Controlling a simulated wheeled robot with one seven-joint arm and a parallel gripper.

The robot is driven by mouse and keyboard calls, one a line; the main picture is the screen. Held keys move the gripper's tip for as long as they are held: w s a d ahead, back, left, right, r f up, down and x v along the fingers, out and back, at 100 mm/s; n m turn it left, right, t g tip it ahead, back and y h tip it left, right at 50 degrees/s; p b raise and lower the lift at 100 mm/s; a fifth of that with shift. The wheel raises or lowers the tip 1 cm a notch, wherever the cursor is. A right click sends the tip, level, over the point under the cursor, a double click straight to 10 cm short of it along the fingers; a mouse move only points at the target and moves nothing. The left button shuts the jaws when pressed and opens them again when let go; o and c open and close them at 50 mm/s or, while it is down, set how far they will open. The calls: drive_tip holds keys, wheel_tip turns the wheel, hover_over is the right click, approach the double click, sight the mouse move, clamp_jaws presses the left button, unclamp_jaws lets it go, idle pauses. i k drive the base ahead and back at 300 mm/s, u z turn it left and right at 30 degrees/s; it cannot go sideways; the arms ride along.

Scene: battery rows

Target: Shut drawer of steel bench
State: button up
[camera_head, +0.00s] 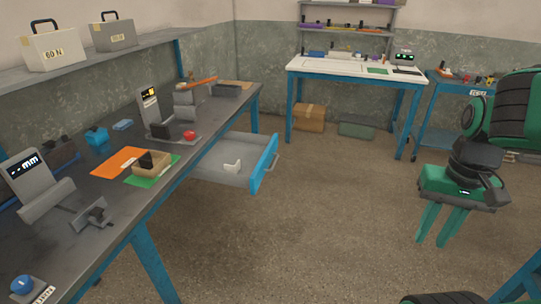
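The steel bench (118,205) has a dark grey top and blue legs and runs along the left wall. Its drawer (218,172) is pulled out to the right from under the bench top. The drawer has a grey inside and a blue front (262,168) with a handle (274,162) on its outer face.
Measuring devices, an orange sheet (118,161) and a wooden box (152,168) are on the bench. A white-topped table (345,72) stands at the back, with a cardboard box (308,117) beneath. A blue cart (436,107) stands at the right. The floor between drawer and gripper is clear.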

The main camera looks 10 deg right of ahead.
sight(255, 153)
drive_tip(key=i, duration=0.5)
drive_tip(key=u, duration=0.1)
drive_tip(key=k, duration=1.25)
drive_tip(key=u, duration=0.7)
drive_tip(key=i, duration=1.65)
drive_tip(key=z, duration=0.6)
